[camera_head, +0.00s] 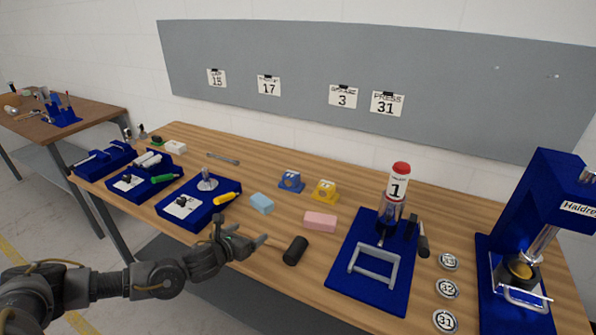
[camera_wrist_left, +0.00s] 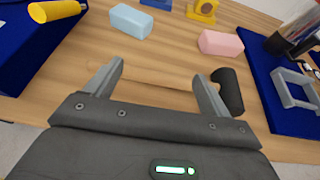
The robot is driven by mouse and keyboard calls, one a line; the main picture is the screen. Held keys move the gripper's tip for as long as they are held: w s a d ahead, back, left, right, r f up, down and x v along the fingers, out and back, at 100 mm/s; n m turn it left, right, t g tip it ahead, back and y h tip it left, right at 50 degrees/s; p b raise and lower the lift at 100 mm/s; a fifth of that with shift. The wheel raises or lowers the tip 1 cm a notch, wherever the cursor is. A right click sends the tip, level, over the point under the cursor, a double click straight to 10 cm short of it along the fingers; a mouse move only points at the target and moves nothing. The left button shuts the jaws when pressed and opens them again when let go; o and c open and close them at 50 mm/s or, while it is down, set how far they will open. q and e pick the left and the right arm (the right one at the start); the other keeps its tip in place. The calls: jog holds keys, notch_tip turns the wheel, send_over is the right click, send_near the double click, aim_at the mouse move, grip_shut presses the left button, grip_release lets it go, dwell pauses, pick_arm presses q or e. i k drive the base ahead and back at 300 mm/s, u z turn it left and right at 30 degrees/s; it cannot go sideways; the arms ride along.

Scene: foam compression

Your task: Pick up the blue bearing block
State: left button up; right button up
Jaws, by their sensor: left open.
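The blue bearing block (camera_head: 291,181) stands on the wooden table, behind the light blue foam block and left of the yellow bearing block (camera_head: 324,190). In the left wrist view only the lower part of the blue bearing block (camera_wrist_left: 157,3) shows at the top edge. My left gripper (camera_head: 224,226) is open and empty above the table's front edge, in front of the light blue foam. My right gripper is not in view.
A light blue foam block (camera_head: 262,203) and a pink foam block (camera_head: 320,221) lie between my left gripper and the bearing blocks. A black-headed mallet (camera_head: 295,251) lies close to the gripper's right. Blue trays (camera_head: 170,212) stand left; a blue mat (camera_head: 344,283) with a metal frame lies right.

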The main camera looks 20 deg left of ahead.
aim_at(291, 181)
jog(key=i, duration=0.85)
